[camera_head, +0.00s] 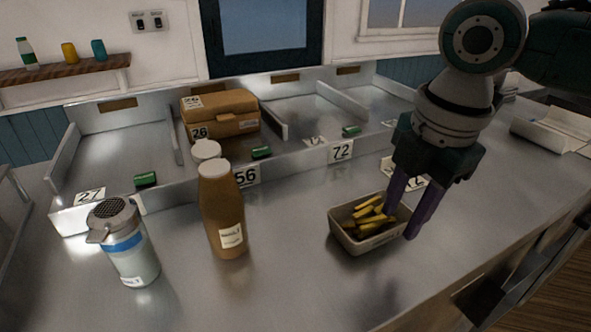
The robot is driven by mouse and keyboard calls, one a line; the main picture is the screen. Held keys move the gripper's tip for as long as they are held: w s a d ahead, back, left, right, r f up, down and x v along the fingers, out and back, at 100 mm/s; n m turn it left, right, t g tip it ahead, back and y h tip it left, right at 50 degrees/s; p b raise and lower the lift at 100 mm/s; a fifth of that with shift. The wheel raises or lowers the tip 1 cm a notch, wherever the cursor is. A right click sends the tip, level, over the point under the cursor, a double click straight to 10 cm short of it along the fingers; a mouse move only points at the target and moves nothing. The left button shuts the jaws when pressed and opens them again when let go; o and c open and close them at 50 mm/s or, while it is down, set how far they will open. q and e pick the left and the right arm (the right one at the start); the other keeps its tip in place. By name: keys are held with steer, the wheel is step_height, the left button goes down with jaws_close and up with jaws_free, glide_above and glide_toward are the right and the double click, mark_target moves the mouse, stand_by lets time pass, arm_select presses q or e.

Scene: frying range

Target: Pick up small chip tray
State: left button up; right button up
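The small chip tray (366,245) is a beige-grey open container on the steel counter, right of centre. It stands upright and holds several yellow chips (370,216). My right gripper (402,225) comes down from the upper right, with two purple fingers at the tray's right end. The fingers are apart, with a gap showing between them. One fingertip is by the chips at the right rim, and the other is just outside the right wall. I cannot tell whether they touch the tray. My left gripper is not in view.
A brown sauce bottle (222,215) and a silver shaker (124,245) stand left of the tray, with a white-lidded container (206,150) behind the bottle. A brown box (220,113) sits in a back bay. White number cards line the bays. The counter in front of the tray is clear.

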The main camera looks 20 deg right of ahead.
mark_target(393, 230)
steer(key=f, duration=0.2)
steer(key=w+f, duration=0.1)
steer(key=shift+f, duration=0.4)
jaws_close()
stand_by(1.1)
